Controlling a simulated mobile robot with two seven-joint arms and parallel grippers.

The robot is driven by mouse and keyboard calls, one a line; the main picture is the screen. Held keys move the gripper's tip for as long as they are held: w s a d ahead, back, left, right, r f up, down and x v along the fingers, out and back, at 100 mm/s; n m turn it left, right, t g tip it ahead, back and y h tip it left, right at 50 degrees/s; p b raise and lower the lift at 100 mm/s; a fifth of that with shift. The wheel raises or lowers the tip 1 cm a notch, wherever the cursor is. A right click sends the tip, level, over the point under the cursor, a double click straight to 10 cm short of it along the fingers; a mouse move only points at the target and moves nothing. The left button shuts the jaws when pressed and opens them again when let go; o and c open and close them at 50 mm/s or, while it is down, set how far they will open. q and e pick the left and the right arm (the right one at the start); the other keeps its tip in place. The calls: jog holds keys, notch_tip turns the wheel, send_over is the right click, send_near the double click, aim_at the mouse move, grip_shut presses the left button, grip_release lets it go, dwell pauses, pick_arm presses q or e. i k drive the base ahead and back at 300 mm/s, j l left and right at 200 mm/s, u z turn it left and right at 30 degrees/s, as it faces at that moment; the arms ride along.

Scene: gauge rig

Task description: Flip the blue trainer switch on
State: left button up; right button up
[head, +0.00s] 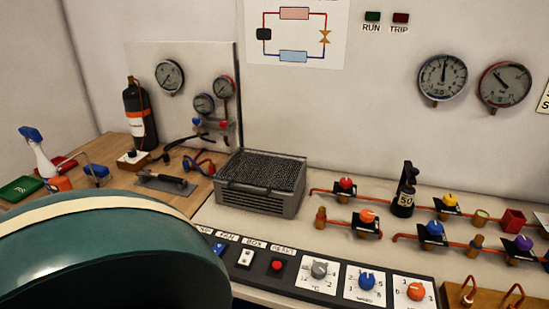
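The blue trainer switch (219,247) shows as a small blue piece at the left end of the dark control panel (319,286) in the head view. Neither of my grippers is in view.
Three knobs, grey (319,269), blue (367,281) and orange (415,291), follow on the panel. A grey grille-topped box (262,182) stands behind it. Copper pipes with coloured valves run at the right. A wooden board with tools and hoses lies at the left.

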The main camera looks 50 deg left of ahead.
aim_at(218, 248)
jog(key=u, duration=1.4)
